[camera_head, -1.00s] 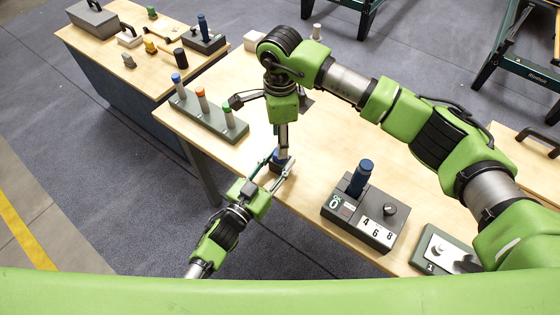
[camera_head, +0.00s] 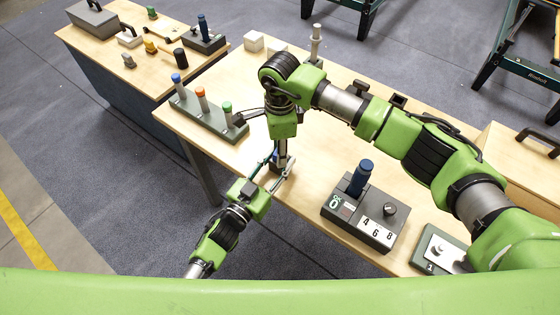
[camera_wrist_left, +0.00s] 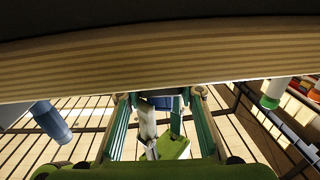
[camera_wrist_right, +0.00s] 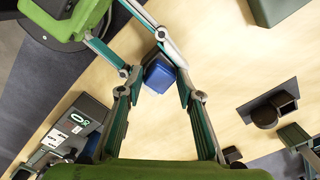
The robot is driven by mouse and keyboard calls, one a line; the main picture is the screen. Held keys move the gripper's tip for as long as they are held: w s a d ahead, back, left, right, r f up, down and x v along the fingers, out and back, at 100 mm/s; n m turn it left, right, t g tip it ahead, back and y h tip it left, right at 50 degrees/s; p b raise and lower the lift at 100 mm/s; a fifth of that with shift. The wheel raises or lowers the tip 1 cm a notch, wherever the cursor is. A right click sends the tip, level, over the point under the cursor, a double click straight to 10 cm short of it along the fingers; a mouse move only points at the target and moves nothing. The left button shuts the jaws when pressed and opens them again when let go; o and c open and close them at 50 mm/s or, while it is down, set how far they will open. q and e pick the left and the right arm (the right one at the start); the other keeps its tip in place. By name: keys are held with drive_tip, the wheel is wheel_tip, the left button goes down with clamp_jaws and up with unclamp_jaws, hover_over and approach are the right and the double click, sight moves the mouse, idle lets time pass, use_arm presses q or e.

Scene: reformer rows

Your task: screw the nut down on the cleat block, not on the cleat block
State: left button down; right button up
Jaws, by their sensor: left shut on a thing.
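A small blue block (camera_wrist_right: 160,75) is between the fingers of my left gripper (camera_head: 274,172), which is shut on it near the table's front edge. I cannot tell whether this block is the nut or a cleat block. My right gripper (camera_wrist_right: 160,92) comes down over it with fingers apart, one on each side; contact is not clear. In the head view the arms and fingers largely hide the block. A dark block with a round part (camera_wrist_right: 268,112) stands on the table in the right wrist view. No threaded nut can be made out for certain.
A grey base with colour-topped posts (camera_head: 207,116) stands at the table's left. A dark box with a blue handle and number cards (camera_head: 362,218) is at front right. A pale post (camera_head: 316,45) and white block (camera_head: 254,41) stand at the back.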

drive_tip(key=shift+o, duration=0.6)
drive_tip(key=shift+r, duration=2.25)
drive_tip(key=shift+c, duration=0.3)
wheel_tip(320, 180, up, 4)
drive_tip(key=shift+f, duration=0.2)
drive_tip(key=shift+f, duration=0.15)
drive_tip(key=shift+f, duration=3.9)
